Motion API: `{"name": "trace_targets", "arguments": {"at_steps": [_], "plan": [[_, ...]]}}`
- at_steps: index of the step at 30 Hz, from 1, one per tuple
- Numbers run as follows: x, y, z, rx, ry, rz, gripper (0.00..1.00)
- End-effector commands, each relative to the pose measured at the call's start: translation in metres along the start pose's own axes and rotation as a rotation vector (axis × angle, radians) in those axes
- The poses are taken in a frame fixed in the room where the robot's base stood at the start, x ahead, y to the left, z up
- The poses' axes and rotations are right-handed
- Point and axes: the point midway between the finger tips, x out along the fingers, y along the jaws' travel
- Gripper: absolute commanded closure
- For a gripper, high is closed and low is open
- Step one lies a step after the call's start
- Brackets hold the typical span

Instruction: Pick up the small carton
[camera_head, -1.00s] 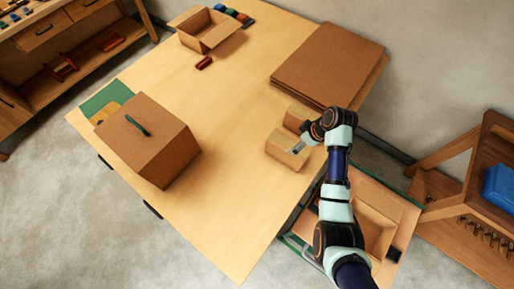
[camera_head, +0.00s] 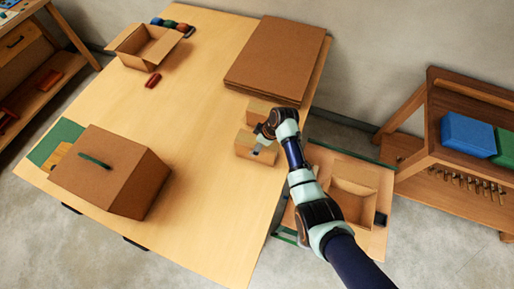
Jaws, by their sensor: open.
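Two small cardboard cartons stand on the wooden table (camera_head: 190,110) near its right edge. The nearer small carton (camera_head: 245,153) is partly covered by my gripper (camera_head: 257,151). The other small carton (camera_head: 256,107) stands just behind it, partly hidden by my wrist. My gripper is open, with its fingertips at the right part of the nearer carton's top. I cannot tell whether they touch it.
A large carton (camera_head: 112,183) with a green handle stands front left on the table. An open box (camera_head: 146,46) is at the back, near a red object (camera_head: 153,80). Flat cardboard (camera_head: 277,58) is stacked behind the small cartons. A lower surface with an open box (camera_head: 354,190) is to the right.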

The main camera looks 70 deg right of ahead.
Motion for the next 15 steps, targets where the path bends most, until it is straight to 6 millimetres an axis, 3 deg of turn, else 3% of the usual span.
{"name": "trace_targets", "arguments": {"at_steps": [15], "plan": [[0.0044,-0.0001,0.0019,0.000,0.000,0.000,0.00]]}}
